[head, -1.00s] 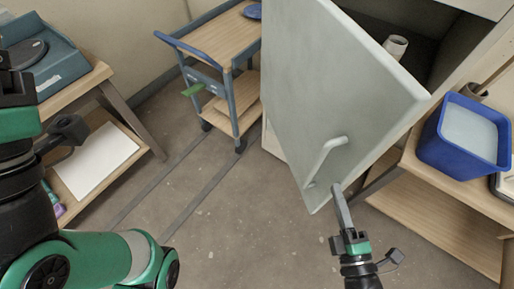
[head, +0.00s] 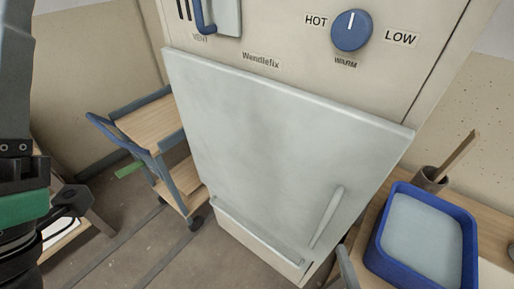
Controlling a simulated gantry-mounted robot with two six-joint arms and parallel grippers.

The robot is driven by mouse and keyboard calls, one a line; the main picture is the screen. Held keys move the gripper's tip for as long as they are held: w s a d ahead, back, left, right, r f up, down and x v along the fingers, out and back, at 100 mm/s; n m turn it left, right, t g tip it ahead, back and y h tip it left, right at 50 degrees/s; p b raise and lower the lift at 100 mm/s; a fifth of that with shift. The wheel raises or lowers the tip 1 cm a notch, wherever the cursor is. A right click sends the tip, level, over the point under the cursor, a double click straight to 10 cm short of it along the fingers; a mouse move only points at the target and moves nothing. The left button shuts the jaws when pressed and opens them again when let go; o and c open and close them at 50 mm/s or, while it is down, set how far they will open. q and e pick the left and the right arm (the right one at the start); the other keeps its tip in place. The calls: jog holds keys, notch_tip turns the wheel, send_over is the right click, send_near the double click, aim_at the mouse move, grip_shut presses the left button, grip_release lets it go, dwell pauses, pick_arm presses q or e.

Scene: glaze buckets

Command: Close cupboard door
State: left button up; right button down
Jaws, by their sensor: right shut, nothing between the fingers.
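The cupboard door (head: 255,140) is a pale grey-green panel that lies over the cupboard front and hides the inside. I cannot tell whether a small gap is left at its right edge. Its bar handle (head: 327,217) is upright near the lower right corner. My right gripper (head: 345,265) shows only as a grey finger at the bottom edge, just right of and below the handle, shut and empty. Whether it touches the door is unclear. My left gripper (head: 15,90) is dark and close at the left edge, cut off by the frame, its fingertips unseen.
A blue tub (head: 373,250) stands on the wooden bench at the right, beside a cup (head: 429,179) with a stick. A blue-framed trolley (head: 158,155) stands left of the cupboard. A blue dial (head: 351,31) is above the door.

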pick_arm(q)
jog(key=shift+w+d, duration=0.1)
jog(key=shift+d, duration=0.05)
pick_arm(e)
jog(key=shift+w+d, duration=0.1)
jog(key=shift+w, duration=0.05)
dwell(0.5)
jog(key=s+a+p, duration=0.2)
jog(key=s, duration=0.2)
pick_arm(q)
jog(key=b, duration=0.1)
jog(key=s+f+b, duration=0.1)
jog(key=b, duration=0.1)
jog(key=shift+a, duration=0.25)
pick_arm(e)
jog(key=s+d, duration=0.2)
jog(key=d, duration=0.7)
jog(key=shift+d, duration=0.15)
